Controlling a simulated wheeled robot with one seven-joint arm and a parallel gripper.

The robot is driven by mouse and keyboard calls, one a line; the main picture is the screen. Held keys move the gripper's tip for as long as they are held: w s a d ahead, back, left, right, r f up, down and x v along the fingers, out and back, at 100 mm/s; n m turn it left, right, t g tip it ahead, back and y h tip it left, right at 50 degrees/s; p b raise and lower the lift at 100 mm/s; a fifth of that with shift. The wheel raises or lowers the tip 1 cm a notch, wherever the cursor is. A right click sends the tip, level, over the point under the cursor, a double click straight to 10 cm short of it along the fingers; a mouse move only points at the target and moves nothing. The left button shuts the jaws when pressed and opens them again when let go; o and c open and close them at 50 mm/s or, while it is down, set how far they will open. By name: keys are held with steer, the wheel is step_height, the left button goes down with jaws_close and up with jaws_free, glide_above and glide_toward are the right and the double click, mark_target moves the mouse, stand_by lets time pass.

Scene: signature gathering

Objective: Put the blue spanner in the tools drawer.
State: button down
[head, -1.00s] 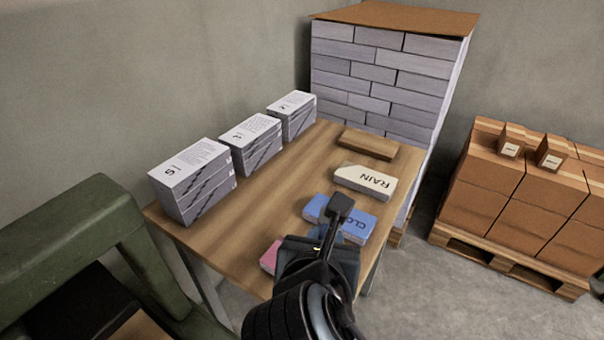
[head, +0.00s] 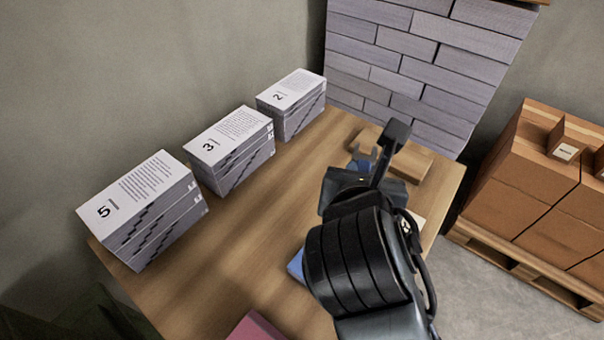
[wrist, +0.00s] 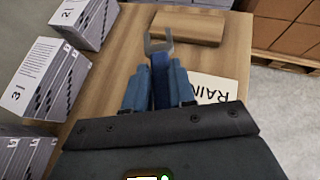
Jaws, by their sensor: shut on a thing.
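The blue spanner (head: 361,161) is in my gripper (head: 360,178), above the wooden table. In the wrist view the spanner (wrist: 158,47) points away from me, its grey open jaw sticking out past the fingertips. My gripper (wrist: 157,80) is shut on its blue handle, with one blue finger on each side. The rear of the handle is hidden by the gripper body. No tools drawer can be made out in either view.
Stacks of printed sheets (head: 145,205) line the table's left side. A brown block (head: 412,160) lies at the far end, near a white RAIN block (wrist: 212,88). Blue (head: 296,266) and pink (head: 258,331) blocks are nearer. The table's middle (head: 240,230) is clear. Boxes on a pallet (head: 530,270) stand right.

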steer(key=shift+w+a, duration=0.1)
steer(key=shift+w, duration=0.25)
glide_above(292, 206)
step_height(292, 206, down, 7)
steer(key=shift+w+r, duration=0.1)
steer(key=shift+f, duration=2.05)
steer(key=c, duration=0.9)
jaws_free()
steer(key=shift+f, duration=0.1)
steer(key=shift+c, duration=0.2)
steer(key=shift+b, duration=0.3)
